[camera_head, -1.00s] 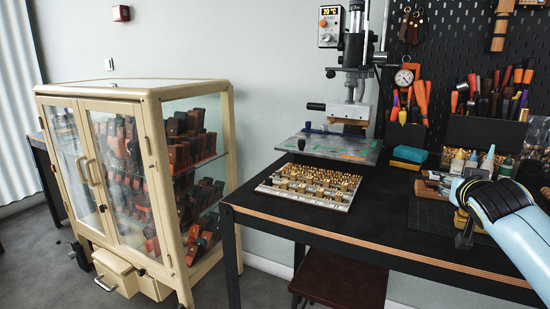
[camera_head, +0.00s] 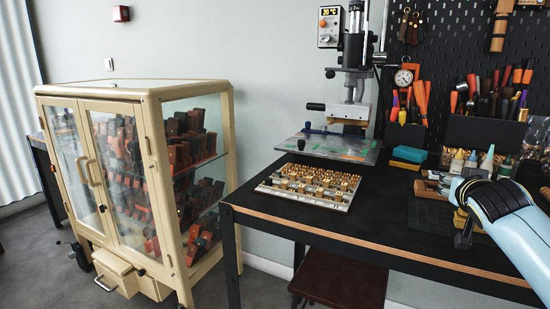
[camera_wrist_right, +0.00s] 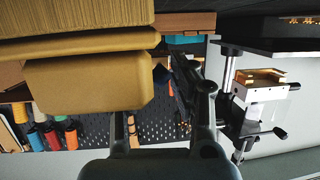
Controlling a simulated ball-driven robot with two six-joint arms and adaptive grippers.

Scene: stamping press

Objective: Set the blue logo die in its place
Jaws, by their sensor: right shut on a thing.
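My right gripper (camera_head: 464,238) is low over the right side of the bench, next to tan-gold blocks. The right wrist view shows its two dark fingers (camera_wrist_right: 162,85) with a small dark blue piece (camera_wrist_right: 161,73) at their tips, likely the blue logo die. It is mostly hidden by the large tan-gold block (camera_wrist_right: 85,82), which also covers one fingertip. No logo can be read. The stamping press (camera_head: 352,55) stands at the back with a white head block and a flat plate (camera_head: 340,148) below it. It also shows in the right wrist view (camera_wrist_right: 258,92). My left gripper is out of view.
A tray of brass type (camera_head: 309,185) lies in front of the press. Blue and yellow sponges (camera_head: 408,155) lie to its right. Bottles and tools stand by the pegboard (camera_head: 455,50). A glass cabinet (camera_head: 150,95) is at left. The black bench front (camera_head: 370,215) is clear.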

